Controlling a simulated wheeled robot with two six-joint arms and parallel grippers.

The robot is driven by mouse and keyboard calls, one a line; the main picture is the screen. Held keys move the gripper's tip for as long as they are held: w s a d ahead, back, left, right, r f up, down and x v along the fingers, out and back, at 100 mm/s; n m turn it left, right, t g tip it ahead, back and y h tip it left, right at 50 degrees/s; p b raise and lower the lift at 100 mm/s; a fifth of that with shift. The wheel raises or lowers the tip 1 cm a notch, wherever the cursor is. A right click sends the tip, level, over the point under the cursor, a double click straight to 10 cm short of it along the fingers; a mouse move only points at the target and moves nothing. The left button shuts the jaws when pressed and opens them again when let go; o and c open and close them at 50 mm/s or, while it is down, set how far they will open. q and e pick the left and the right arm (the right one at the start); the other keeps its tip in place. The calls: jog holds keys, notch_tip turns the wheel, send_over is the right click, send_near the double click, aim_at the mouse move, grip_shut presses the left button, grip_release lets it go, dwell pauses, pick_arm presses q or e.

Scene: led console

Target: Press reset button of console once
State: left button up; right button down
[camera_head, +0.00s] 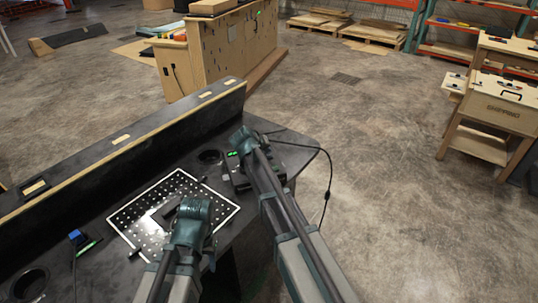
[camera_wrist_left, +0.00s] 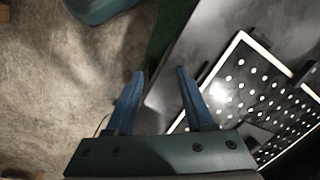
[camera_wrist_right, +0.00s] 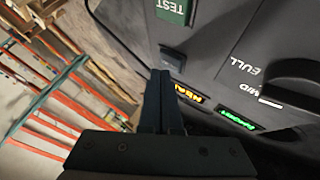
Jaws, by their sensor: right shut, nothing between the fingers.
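The dark console (camera_head: 239,178) stands near the table's right end, partly hidden by my right arm. In the right wrist view its face (camera_wrist_right: 212,62) shows a green key marked TEST (camera_wrist_right: 173,11), a small blue-grey key (camera_wrist_right: 172,60), a dark lever (camera_wrist_right: 296,72) by FULL and MID marks, and lit orange (camera_wrist_right: 189,93) and green (camera_wrist_right: 237,119) displays. I read no RESET mark. My right gripper (camera_wrist_right: 162,75) is shut and empty, its tips close to the blue-grey key; contact is unclear. My left gripper (camera_wrist_left: 163,75) is open and empty beside the table edge.
A white-framed perforated panel (camera_head: 218,207) lies on the black table (camera_head: 113,189), and shows in the left wrist view (camera_wrist_left: 244,92). A low black wall (camera_head: 130,160) runs along the table's back. A black cable (camera_head: 329,178) hangs off the right end.

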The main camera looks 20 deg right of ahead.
pick_arm(q)
jog(key=shift+s+a+f, duration=0.1)
jog(key=shift+s+f, duration=0.05)
jog(key=shift+s, duration=0.25)
pick_arm(e)
jog(key=shift+f, duration=0.15)
pick_arm(q)
jog(key=shift+w+a+r+p, duration=0.1)
jog(key=shift+w+r+p, duration=0.15)
jog(key=shift+r+p, duration=0.4)
pick_arm(e)
jog(key=shift+w+a+r, duration=0.1)
jog(key=shift+w+r, duration=0.1)
jog(key=shift+r, duration=0.2)
pick_arm(q)
notch_tip(320, 180, up, 4)
jog(key=p, duration=0.4)
jog(key=shift+w, duration=0.15)
pick_arm(e)
notch_tip(320, 180, up, 4)
jog(key=shift+s+r, duration=0.1)
jog(key=shift+r, duration=0.05)
pick_arm(q)
jog(key=shift+f, duration=0.1)
